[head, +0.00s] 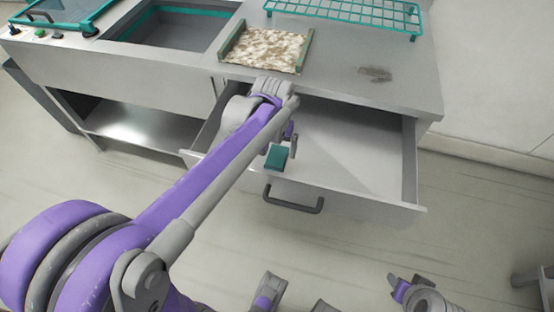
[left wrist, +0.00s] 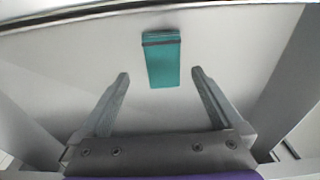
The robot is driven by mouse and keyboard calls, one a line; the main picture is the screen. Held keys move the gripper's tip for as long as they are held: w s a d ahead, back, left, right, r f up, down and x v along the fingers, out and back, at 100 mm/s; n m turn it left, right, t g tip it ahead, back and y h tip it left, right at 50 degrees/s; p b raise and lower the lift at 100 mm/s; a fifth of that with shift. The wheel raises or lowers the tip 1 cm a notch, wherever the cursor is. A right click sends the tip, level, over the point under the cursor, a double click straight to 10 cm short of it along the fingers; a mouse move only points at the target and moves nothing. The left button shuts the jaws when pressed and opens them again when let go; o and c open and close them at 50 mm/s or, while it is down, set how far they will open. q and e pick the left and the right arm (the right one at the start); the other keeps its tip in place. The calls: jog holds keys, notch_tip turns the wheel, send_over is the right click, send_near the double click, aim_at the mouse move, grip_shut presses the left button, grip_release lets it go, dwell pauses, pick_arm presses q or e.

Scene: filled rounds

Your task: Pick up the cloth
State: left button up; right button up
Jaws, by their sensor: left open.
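The cloth (head: 277,158) is a small folded teal piece lying in the open drawer, near its front. In the left wrist view the cloth (left wrist: 163,62) has a dark stripe near its far end and lies ahead of the two fingers, roughly centred between them. My left gripper (head: 291,143) reaches over the drawer just behind the cloth in the head view, partly hidden by my arm. Its fingers (left wrist: 160,74) are apart with nothing gripped. My right gripper (head: 403,284) is low at the bottom right, away from the drawer; its jaws are too small to judge.
The drawer's front (head: 345,195) carries a dark handle (head: 293,204). The drawer is otherwise bare. On the counter (head: 350,60) above are a sink (head: 170,28), a speckled board with green sides (head: 266,49), a teal wire rack (head: 350,12) and a brownish smear (head: 375,73).

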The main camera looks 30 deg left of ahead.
aim_at(276, 157)
pick_arm(q)
jog(key=f, duration=0.3)
jog(key=w+f+b, duration=0.1)
jog(key=f, duration=0.1)
jog(key=shift+a+f, duration=0.15)
jog(key=shift+a, duration=0.2)
jog(key=c, duration=1.3)
notch_tip(276, 157, up, 10)
jog(key=p, duration=0.1)
jog(key=shift+p, duration=0.4)
